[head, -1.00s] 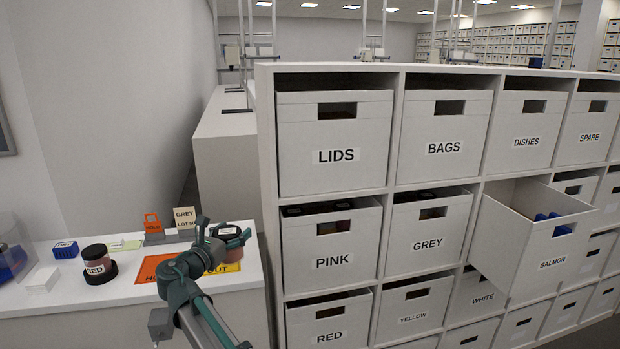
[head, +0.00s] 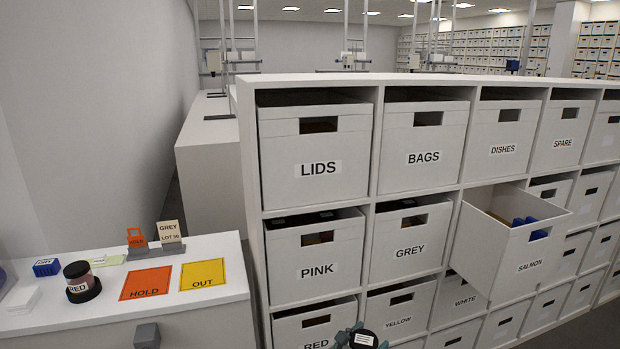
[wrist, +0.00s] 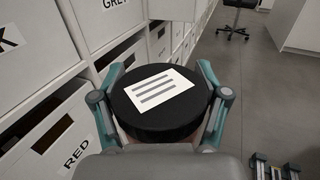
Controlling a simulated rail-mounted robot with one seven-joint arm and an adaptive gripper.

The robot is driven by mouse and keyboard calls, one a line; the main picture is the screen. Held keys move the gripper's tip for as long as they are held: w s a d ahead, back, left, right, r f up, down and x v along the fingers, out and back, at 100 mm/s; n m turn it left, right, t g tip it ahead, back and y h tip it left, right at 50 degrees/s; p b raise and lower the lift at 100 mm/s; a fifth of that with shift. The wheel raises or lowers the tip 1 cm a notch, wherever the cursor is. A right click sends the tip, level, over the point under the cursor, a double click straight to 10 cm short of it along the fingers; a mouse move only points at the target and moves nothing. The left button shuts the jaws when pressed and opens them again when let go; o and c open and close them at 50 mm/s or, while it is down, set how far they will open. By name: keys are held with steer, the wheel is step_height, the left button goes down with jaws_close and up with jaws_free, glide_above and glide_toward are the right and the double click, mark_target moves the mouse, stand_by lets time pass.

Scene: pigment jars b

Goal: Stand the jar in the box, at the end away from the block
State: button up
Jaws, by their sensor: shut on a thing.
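The jar (wrist: 152,115) is in my gripper (wrist: 161,90), seen from above in the wrist view. It has a round black lid with a white label of dark lines. The teal fingers close on it from both sides; its body is mostly hidden. In the head view the jar's lid (head: 365,338) shows at the bottom edge, in front of the lower boxes. The box marked SALMON (head: 490,252) is pulled out of the shelf, open at the top and tilted downwards at its front. A blue block (head: 538,234) shows inside, near its front end.
Shut boxes marked GREY (head: 408,250), WHITE (head: 462,303) and YELLOW (head: 398,322) surround the open box. On the counter at left are a RED jar (head: 79,278), an orange HOLD mat (head: 146,283) and an empty yellow OUT mat (head: 202,275).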

steer(key=shift+d+f, duration=0.25)
steer(key=shift+d, duration=0.6)
steer(key=w+a+r+n+t+y+p, duration=0.1)
steer(key=w+a+r+n+t+y, duration=0.35)
steer(key=a, duration=1.05)
steer(key=w+a+r+g+y+p, duration=0.1)
steer(key=w+a+r+p, duration=0.1)
steer(key=w+a+r, duration=0.9)
steer(key=s+a+r+n+t+y+p, duration=0.1)
steer(key=a+r+n+t+y, duration=0.3)
steer(key=a, duration=1.4)
steer(key=w+a+f+m+g+p, duration=0.25)
steer(key=w+a, duration=0.35)
steer(key=w, duration=0.4)
steer(key=shift+n+t+h, duration=0.3)
steer(key=shift+h, duration=0.15)
steer(key=shift+w+a+f+p, duration=0.4)
steer(key=shift+w+f, duration=0.2)
steer(key=shift+f, duration=1)
steer(key=shift+w+a+f+p, duration=0.35)
steer(key=shift+w+f+p, duration=0.25)
steer(key=shift+f, duration=0.95)
steer(key=shift+w+a+f+p, duration=0.35)
steer(key=shift+w+f, duration=0.3)
steer(key=shift+f, duration=0.95)
steer(key=shift+f, duration=0.1)
steer(key=o, duration=1.3)
steer(key=shift+c, duration=0.2)
